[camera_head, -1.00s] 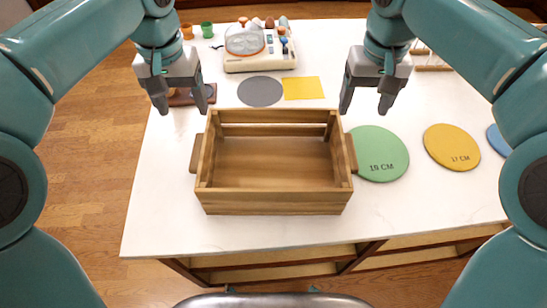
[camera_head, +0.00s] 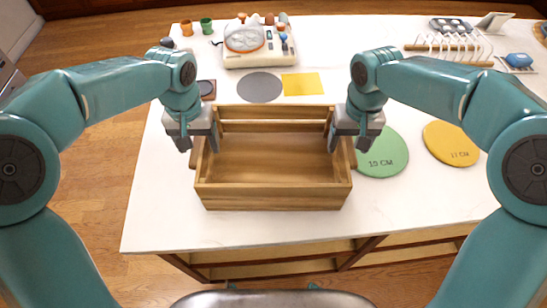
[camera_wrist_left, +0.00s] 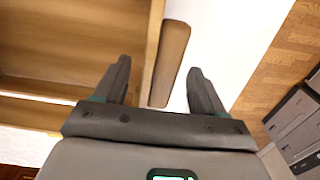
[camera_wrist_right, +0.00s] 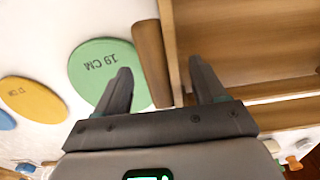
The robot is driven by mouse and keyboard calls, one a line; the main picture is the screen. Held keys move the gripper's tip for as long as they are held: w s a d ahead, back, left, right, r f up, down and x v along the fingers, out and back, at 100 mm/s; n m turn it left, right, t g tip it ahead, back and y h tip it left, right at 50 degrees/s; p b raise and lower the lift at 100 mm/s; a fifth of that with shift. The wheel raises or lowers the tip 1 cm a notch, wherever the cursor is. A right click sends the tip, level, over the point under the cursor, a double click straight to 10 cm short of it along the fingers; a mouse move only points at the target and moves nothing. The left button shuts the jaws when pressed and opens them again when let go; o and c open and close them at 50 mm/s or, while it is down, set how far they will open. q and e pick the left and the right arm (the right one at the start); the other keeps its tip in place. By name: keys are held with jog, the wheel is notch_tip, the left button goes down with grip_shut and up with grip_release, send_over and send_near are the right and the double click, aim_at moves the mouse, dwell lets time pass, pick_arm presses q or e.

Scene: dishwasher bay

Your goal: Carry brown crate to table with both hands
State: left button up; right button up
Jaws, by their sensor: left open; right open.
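The brown wooden crate (camera_head: 272,198) stands empty on the white table (camera_head: 290,232), with a handle on its left and right sides. My left gripper (camera_head: 197,145) is open over the crate's left side. In the left wrist view its fingers (camera_wrist_left: 158,88) stand on either side of the left handle (camera_wrist_left: 171,62). My right gripper (camera_head: 346,146) is open over the crate's right side. In the right wrist view its fingers (camera_wrist_right: 163,92) point toward the right handle (camera_wrist_right: 152,62), one on each side. Neither gripper is closed on a handle.
A green disc (camera_head: 382,152) lies close to the crate's right, with a yellow disc (camera_head: 451,144) beyond. A grey disc (camera_head: 260,87), a yellow square (camera_head: 302,84) and a cream appliance (camera_head: 260,50) are behind it. The table's front strip is clear.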

pick_arm(q)
jog(key=shift+w+f, duration=0.1)
jog(key=shift+f, duration=0.6)
pick_arm(e)
jog(key=shift+w+f, duration=0.1)
jog(key=shift+f, duration=0.6)
pick_arm(q)
jog(key=shift+f, duration=0.3)
pick_arm(e)
jog(key=shift+f, duration=0.3)
pick_arm(q)
jog(key=shift+s+a+f, duration=0.15)
jog(key=shift+s+f, duration=0.05)
jog(key=shift+f, duration=0.05)
pick_arm(e)
jog(key=shift+s+a+f, duration=0.1)
jog(key=shift+s+f, duration=0.05)
jog(key=shift+s, duration=0.05)
pick_arm(q)
jog(key=shift+w, duration=0.1)
pick_arm(e)
jog(key=shift+w+f, duration=0.1)
pick_arm(q)
jog(key=c, duration=1.2)
pick_arm(e)
jog(key=c, duration=1.2)
